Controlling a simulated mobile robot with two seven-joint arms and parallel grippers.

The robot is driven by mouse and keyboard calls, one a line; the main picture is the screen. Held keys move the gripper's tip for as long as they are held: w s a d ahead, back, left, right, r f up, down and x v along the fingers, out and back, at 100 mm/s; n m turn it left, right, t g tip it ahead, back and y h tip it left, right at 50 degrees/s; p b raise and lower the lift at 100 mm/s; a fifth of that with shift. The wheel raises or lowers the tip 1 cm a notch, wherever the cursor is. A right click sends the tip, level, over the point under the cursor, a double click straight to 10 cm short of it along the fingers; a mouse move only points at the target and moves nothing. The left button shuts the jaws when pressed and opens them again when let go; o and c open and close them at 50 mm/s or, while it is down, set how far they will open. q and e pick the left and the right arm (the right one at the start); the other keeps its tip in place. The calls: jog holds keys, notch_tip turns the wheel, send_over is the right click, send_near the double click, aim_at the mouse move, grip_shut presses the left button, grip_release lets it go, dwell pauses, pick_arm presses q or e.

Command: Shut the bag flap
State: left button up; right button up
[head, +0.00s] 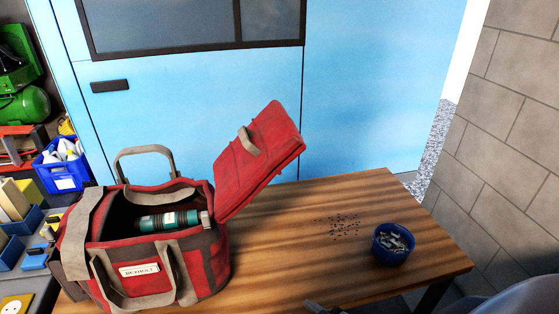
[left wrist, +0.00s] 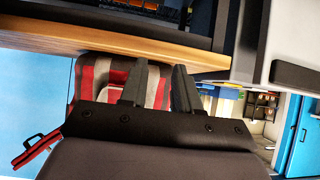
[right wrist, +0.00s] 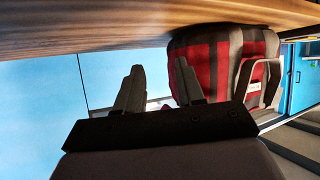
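The red and grey bag (head: 200,250) stands on the left of the wooden table with its top open. Its red flap (head: 257,160) is raised and leans out to the right, with a beige handle loop on it. A dark green cylinder (head: 168,220) lies inside the bag. The bag also shows upside down in the left wrist view (left wrist: 158,92) and the right wrist view (right wrist: 215,62). My left gripper (left wrist: 160,68) is open and empty, apart from the bag. My right gripper (right wrist: 158,68) is open and empty, to one side of the bag.
A blue cup (head: 392,244) of small metal parts stands on the right of the table (head: 290,240), with small dark bits scattered beside it. A cluttered bench with blue bins (head: 62,165) is at the left.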

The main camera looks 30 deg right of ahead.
jog(key=shift+w+d+r+m+t+h+b, duration=0.35)
jog(key=shift+w+d+r+t+h+b, duration=1)
jog(key=shift+w+r, duration=2.75)
jog(key=shift+w+d+r+m+t+h+b, duration=0.35)
jog(key=shift+w+d+r+t+b, duration=2)
jog(key=shift+w+r, duration=1.75)
jog(key=shift+w+d+r+m+t+h+b, duration=0.3)
jog(key=shift+w+d+r+t+h+b, duration=0.85)
jog(key=shift+w+r+b, duration=2.05)
jog(key=r, duration=0.1)
jog(key=r+p, duration=0.1)
jog(key=r, duration=0.1)
jog(key=shift+w+d+t+y+p, duration=0.2)
jog(key=shift+w+t+y+p, duration=0.1)
jog(key=shift+p, duration=0.1)
grip_shut()
